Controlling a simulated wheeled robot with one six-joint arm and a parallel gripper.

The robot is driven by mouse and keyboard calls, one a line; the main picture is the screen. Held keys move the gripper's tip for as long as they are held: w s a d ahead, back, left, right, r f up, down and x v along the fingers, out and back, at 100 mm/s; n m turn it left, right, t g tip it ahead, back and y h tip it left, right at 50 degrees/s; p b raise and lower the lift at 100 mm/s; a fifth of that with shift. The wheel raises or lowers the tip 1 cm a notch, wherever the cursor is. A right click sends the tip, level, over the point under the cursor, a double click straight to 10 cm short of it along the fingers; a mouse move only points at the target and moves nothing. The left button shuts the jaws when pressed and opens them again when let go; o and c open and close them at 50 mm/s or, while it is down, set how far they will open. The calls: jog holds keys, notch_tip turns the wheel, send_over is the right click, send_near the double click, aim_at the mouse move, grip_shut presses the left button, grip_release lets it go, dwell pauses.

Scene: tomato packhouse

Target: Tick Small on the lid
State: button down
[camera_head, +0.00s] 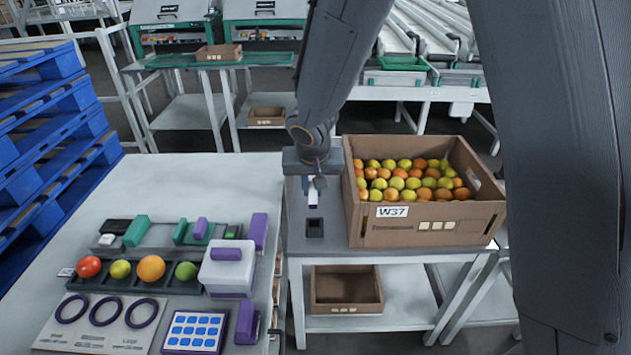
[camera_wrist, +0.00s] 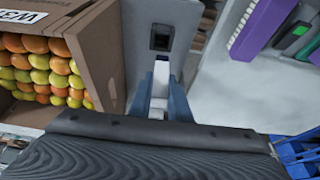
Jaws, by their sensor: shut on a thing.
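My gripper (camera_head: 312,188) is shut on a white pen-like thing (camera_head: 313,199), held upright just above a small dark holder (camera_head: 314,228). In the wrist view my gripper (camera_wrist: 160,104) has the pen-like thing (camera_wrist: 161,76) between its fingers, and the open top of the holder (camera_wrist: 161,38) lies a little beyond its tip. I cannot make out a separate lid.
The left table (camera_head: 200,172) holds a tray of fruit (camera_head: 70,284), a card with three rings (camera_head: 100,325), a blue-buttoned pad (camera_head: 195,330) and a white-and-purple device (camera_head: 228,270). An empty box (camera_head: 347,307) is on the shelf below. Blue pallets (camera_head: 50,130) stand left.

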aim_at(315, 201)
jog(key=shift+a+f, duration=0.1)
jog(key=shift+w+d+f+b, duration=0.1)
jog(key=shift+d+f+b, duration=0.2)
jog(key=shift+f+b, duration=0.45)
notch_tip(315, 201, down, 3)
jog(key=b, duration=0.2)
jog(key=shift+b, duration=0.35)
jog(key=shift+f+b, duration=0.3)
jog(key=shift+b, duration=0.3)
jog(key=shift+s+b, duration=0.2)
jog(key=shift+b, duration=0.1)
jog(key=shift+f+b, duration=1.8)
jog(key=shift+b, duration=0.65)
jog(key=c, duration=1.6)
grip_release()
jog(key=c, duration=0.3)
